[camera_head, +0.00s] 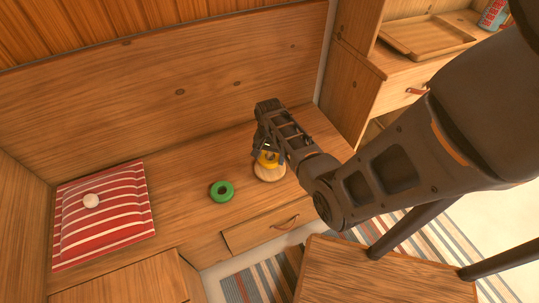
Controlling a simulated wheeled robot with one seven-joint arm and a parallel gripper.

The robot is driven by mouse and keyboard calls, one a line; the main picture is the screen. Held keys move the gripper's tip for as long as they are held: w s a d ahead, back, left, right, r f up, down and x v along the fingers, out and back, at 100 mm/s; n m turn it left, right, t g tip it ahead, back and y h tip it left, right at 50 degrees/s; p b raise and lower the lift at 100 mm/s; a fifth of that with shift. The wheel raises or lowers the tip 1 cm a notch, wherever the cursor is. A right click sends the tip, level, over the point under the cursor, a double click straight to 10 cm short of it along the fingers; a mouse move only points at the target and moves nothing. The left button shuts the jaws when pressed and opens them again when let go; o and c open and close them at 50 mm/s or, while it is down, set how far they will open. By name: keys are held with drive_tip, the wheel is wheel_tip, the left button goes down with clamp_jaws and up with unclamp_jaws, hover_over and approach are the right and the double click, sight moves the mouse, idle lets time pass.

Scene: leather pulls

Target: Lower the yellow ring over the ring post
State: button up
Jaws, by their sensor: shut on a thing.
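The yellow ring (268,158) is between the fingers of my gripper (265,150), which is shut on it. The ring is right over the ring post's round pale wooden base (268,174). The post's upright is hidden by the ring and my gripper, so I cannot tell whether the ring is around it or above it. A green ring (221,191) lies flat on the wooden bench (190,180), to the left of the base.
A wooden tray (425,38) and a can (493,14) are on the cabinet at upper right. A wooden table (380,275) stands in front.

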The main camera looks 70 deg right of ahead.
drive_tip(key=shift+f, duration=0.3)
drive_tip(key=o, duration=0.8)
drive_tip(key=shift+r, duration=0.1)
drive_tip(key=shift+r+p, duration=0.55)
drive_tip(key=shift+r, duration=3.35)
